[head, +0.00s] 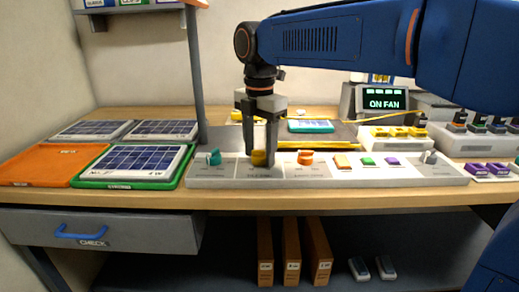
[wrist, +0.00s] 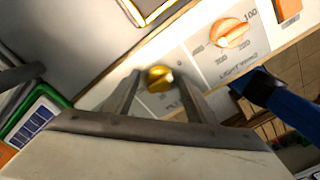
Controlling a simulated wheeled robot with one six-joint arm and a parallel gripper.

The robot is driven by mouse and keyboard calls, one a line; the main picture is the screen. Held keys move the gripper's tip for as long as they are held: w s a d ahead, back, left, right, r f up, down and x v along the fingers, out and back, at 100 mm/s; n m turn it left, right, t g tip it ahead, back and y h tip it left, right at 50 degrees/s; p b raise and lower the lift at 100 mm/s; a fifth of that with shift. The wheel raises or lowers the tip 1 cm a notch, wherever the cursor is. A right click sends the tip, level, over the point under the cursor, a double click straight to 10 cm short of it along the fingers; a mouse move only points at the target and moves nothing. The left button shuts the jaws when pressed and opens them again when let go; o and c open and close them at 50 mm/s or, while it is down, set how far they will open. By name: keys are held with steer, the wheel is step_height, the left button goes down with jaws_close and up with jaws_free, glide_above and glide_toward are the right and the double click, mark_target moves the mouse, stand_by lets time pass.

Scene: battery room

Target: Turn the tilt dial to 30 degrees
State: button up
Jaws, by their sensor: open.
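A yellow dial (head: 259,158) sits on the long pale control panel (head: 225,178), between a teal dial (head: 213,158) and an orange dial (head: 305,157). My gripper (head: 260,150) points down over the yellow dial, fingers open on either side of it. In the wrist view the yellow dial (wrist: 159,77) shows between the two fingertips; I cannot tell if they touch it. Its scale and label are mostly hidden or too small to read. The orange dial (wrist: 231,33) has a printed scale reading 100 and a light label, so it is not marked tilt.
Orange, green and purple buttons (head: 367,161) and a grey switch (head: 430,157) continue along the panel. A display (head: 384,101) reads "ON FAN". A grey post (head: 197,80) stands behind, left of my gripper.

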steer(key=c, duration=1.1)
steer(key=shift+o, duration=0.2)
